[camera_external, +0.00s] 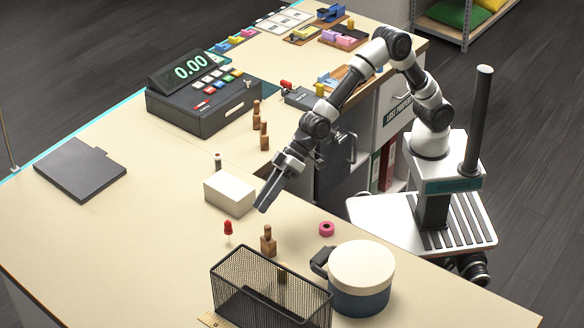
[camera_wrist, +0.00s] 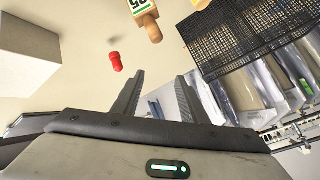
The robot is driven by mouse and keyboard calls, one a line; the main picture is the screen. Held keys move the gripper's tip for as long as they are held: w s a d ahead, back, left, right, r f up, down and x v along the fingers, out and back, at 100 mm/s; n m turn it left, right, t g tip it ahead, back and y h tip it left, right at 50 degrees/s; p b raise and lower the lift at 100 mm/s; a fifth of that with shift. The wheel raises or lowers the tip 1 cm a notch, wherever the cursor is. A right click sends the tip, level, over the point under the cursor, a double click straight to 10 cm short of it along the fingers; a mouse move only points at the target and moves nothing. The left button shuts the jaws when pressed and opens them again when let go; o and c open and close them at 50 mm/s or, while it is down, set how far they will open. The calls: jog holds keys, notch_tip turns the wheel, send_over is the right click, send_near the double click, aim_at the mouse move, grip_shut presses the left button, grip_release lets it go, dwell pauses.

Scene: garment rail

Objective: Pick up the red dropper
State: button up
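A white box (camera_external: 230,194) stands behind the dropper. A wooden stamp (camera_external: 268,240) is to its right, and a black mesh basket (camera_external: 270,285) is in front. A blue pot with a cream lid (camera_external: 361,268) and a pink tape ring (camera_external: 327,229) stand further right. The table left of the dropper is clear.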

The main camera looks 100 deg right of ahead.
jog(key=a+g+h+p, duration=0.1)
jog(key=h+p, duration=0.2)
jog(key=h, duration=0.3)
send_near(228, 227)
jog(key=shift+g, duration=0.3)
jog(key=shift+d+p+x, duration=0.2)
jog(key=shift+p+x, duration=0.25)
jog(key=shift+x, duration=1.35)
jog(key=shift+d+p+x, duration=0.2)
jog(key=shift+p+x, duration=0.25)
jog(key=shift+x, duration=1.4)
jog(key=shift+d+p+x, duration=0.2)
jog(key=shift+p+x, duration=0.25)
jog(key=shift+x, duration=1.35)
grip_shut()
